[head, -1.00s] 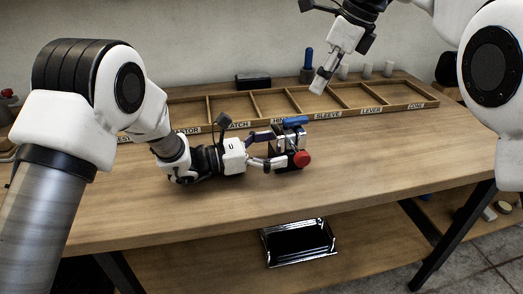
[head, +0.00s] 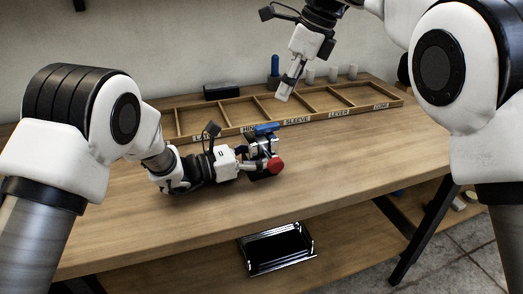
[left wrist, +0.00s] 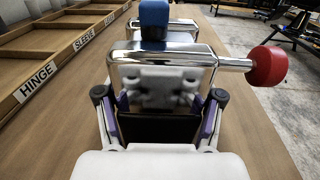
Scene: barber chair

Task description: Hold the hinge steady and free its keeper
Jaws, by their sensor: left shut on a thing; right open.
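The hinge (head: 262,146) stands on the workbench in the head view, with a chrome frame, a blue-capped part (head: 267,128) on top and a red knob (head: 275,165) at its side. In the left wrist view the chrome frame (left wrist: 190,60), blue cap (left wrist: 153,18) and red knob (left wrist: 267,67) on its rod are large. I cannot tell which part is the keeper. My left gripper (head: 250,164) is shut on the hinge's lower body, its fingers on either side. My right gripper (head: 286,88) is open and empty, above the sorting tray behind the hinge.
A wooden sorting tray (head: 236,130) with labelled compartments lies along the back of the workbench (head: 350,155). A blue-handled tool (head: 275,66), a black block (head: 222,91) and pale cylinders (head: 331,75) stand behind it. A black tray (head: 277,248) sits on the lower shelf.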

